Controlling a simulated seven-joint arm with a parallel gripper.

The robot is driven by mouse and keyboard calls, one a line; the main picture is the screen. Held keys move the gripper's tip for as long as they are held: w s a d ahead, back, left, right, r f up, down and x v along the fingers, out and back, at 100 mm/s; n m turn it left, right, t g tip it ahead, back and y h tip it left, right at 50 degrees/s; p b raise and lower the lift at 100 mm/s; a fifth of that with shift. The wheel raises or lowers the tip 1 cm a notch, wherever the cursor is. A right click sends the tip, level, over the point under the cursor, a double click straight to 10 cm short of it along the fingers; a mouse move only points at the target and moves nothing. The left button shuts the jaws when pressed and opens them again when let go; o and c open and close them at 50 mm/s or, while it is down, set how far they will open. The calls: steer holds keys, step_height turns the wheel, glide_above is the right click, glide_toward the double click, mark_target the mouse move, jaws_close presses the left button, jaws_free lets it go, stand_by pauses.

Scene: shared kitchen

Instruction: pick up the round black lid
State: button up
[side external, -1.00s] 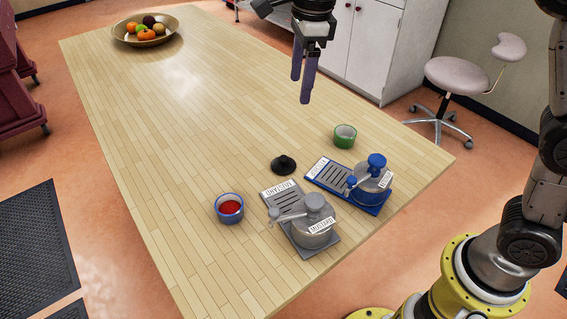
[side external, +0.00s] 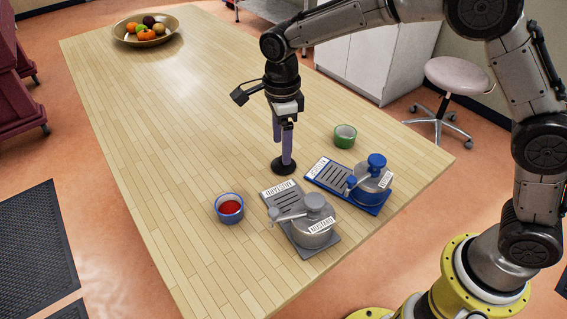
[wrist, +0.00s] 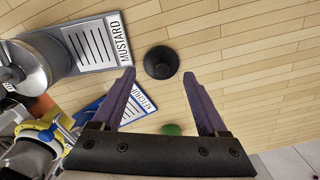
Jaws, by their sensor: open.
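The round black lid (side external: 278,168) lies on the wooden table, behind the grey mustard station. It has a raised knob in its middle. In the wrist view the lid (wrist: 162,62) shows whole, centred between the fingertips and slightly beyond them. My gripper (side external: 284,160) points down over the lid, and its fingers overlap the lid in the side view. In the wrist view my gripper (wrist: 160,72) is open with two purple fingers apart and nothing between them. The exact height of the fingertips above the lid is hard to tell.
Close by stand the grey mustard station (side external: 313,237), a blue station (side external: 369,197), a green cup (side external: 345,135) and a blue-rimmed bowl with red contents (side external: 229,210). A fruit bowl (side external: 146,38) is at the far end. The table's left and middle are clear.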

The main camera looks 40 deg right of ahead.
mark_target(278, 167)
steer(key=f, duration=0.4)
steer(key=shift+d+f, duration=0.25)
steer(key=shift+f, duration=0.15)
steer(key=c, duration=0.9)
steer(key=shift+r, duration=0.15)
